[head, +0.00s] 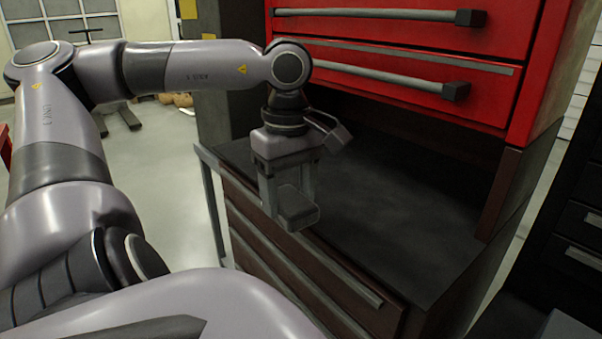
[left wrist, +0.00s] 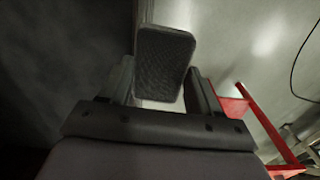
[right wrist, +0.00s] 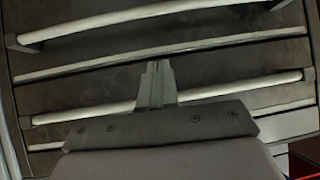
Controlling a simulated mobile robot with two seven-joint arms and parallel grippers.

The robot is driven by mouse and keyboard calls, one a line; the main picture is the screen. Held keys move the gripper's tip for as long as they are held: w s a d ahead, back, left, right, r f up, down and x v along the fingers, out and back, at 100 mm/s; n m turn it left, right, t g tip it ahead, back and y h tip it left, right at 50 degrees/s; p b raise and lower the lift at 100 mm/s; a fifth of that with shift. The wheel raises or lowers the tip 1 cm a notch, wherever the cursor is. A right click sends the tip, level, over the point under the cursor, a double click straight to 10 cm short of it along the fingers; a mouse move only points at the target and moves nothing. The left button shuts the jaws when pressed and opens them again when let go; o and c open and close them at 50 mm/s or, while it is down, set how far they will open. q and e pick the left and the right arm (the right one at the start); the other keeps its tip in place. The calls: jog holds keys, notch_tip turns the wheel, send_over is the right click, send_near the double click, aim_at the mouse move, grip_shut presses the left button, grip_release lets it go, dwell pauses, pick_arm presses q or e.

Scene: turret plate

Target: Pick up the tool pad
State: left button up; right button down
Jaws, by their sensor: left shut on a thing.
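The tool pad (head: 299,207) is a small dark grey block with rounded corners. My left gripper (head: 285,200) is shut on it, with a finger on either side, and holds it at the front edge of the dark worktop. The left wrist view also shows the pad (left wrist: 164,62) between the fingers, its textured face towards the camera. My right gripper (right wrist: 157,84) shows only in the right wrist view. Its fingers are together and empty, in front of drawer fronts.
The dark worktop (head: 400,200) is bare. Red drawers (head: 400,60) with grey bar handles overhang it at the back. Brown drawers (head: 300,275) lie below its front edge. A dark cabinet (head: 575,225) stands at the right. Open floor (head: 165,170) lies to the left.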

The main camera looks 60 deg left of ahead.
pick_arm(q)
jog(key=shift+s+a+b, duration=0.35)
jog(key=shift+s+b, duration=0.05)
jog(key=shift+s, duration=0.45)
jog(key=shift+s+a+b, duration=0.3)
jog(key=shift+s+b, duration=0.1)
jog(key=shift+s, duration=0.45)
jog(key=shift+o, duration=0.7)
jog(key=shift+c, duration=0.2)
jog(key=shift+a, duration=0.1)
